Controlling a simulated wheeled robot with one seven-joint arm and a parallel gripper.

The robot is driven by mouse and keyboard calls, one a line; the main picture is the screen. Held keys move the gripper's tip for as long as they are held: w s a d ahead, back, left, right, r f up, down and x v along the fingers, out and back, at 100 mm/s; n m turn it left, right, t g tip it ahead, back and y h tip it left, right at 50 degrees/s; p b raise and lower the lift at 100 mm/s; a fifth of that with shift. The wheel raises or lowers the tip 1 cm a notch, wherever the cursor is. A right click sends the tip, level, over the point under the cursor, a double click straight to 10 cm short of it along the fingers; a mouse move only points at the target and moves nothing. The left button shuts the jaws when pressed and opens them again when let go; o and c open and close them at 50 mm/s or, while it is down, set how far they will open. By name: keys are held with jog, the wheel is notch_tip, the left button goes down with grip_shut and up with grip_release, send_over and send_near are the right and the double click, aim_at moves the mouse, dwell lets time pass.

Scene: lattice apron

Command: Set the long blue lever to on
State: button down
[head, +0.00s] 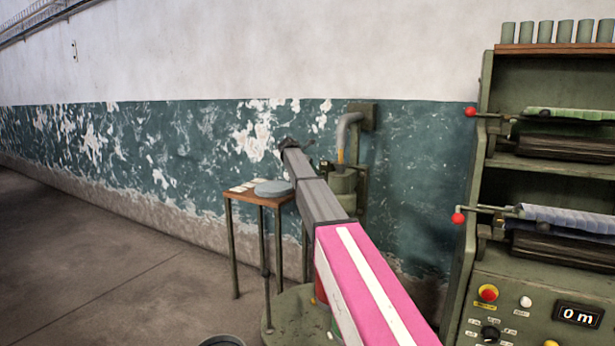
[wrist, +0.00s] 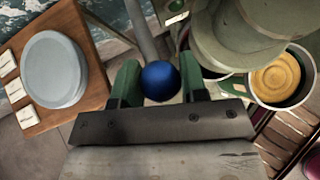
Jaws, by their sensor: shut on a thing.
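The blue ball knob (wrist: 160,82) of the lever sits between the two green fingers of my gripper (wrist: 160,85) in the wrist view. The fingers are shut on it. A grey bar (wrist: 142,30) rises behind the knob; I cannot tell whether it is the lever's rod. In the head view my gripper (head: 290,146) is at the far end of my arm, by the green machine (head: 346,183) against the wall. The knob and lever are not seen there. I cannot read the lever's on or off position.
A small wooden table (head: 240,196) stands left of the machine, with a grey round disc (head: 273,188) and pale cards on it. A pot with yellow contents (wrist: 280,82) is right of the knob. A green rack with a control panel (head: 535,290) stands at right. Open floor lies left.

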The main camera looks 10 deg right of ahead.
jog(key=shift+w+d+r, duration=0.1)
jog(key=shift+w+r, duration=0.1)
jog(key=shift+r, duration=0.25)
jog(key=shift+w+d+r, duration=0.1)
jog(key=shift+w+r, duration=0.05)
jog(key=shift+r, duration=0.25)
jog(key=c, duration=0.7)
grip_release()
jog(key=shift+s+a+r, duration=0.15)
jog(key=v, duration=1)
jog(key=shift+a+r, duration=0.1)
jog(key=shift+r, duration=0.05)
